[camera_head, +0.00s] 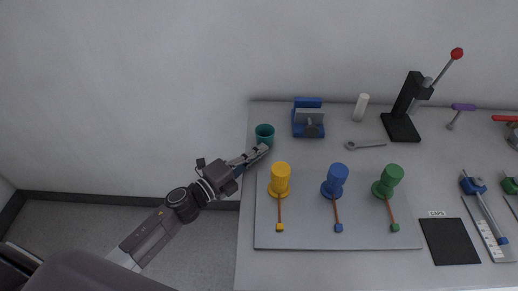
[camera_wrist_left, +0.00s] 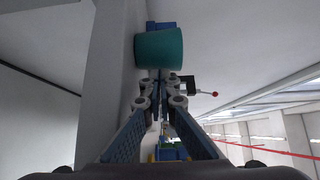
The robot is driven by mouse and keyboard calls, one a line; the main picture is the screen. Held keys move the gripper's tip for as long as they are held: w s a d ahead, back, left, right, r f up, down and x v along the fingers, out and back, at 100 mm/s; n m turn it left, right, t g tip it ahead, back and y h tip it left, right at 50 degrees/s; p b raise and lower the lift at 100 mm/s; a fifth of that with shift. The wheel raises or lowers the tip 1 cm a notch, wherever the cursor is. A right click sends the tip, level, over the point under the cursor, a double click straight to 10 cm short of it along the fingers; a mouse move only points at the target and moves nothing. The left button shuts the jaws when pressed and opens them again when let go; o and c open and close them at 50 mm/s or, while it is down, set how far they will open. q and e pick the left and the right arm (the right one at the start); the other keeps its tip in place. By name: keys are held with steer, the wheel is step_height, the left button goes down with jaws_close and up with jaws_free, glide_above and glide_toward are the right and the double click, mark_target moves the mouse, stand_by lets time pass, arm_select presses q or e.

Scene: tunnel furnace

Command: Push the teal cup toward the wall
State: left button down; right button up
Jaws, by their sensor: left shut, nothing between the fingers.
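The teal cup (camera_head: 264,132) stands upright near the back left corner of the grey table (camera_head: 320,128), with the wall behind it. My left gripper (camera_head: 259,153) reaches in from the left, shut and empty. Its fingertips are at the near side of the cup, on the side away from the wall. In the left wrist view the cup (camera_wrist_left: 158,55) shows just beyond the shut fingertips (camera_wrist_left: 161,84); I cannot tell if they touch it. My right gripper is not in view.
A blue and grey clamp-like device (camera_head: 308,119) stands to the right of the cup. A grey board (camera_head: 310,236) with yellow, blue and green pieces lies in front. A white cylinder (camera_head: 361,106), a wrench (camera_head: 366,144) and a black press (camera_head: 402,122) stand or lie further right.

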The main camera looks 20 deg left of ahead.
mark_target(264, 133)
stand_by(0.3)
arm_select(q)
steer(key=w+a+b, duration=0.1)
steer(key=w, duration=0.2)
steer(key=w+a+b, duration=0.1)
steer(key=w, duration=0.3)
steer(key=w+a+b, duration=0.1)
steer(key=w, duration=0.3)
steer(key=shift+f, duration=0.1)
steer(key=shift+w+a, duration=0.25)
steer(key=shift+w, duration=0.3)
steer(key=shift+s, duration=0.1)
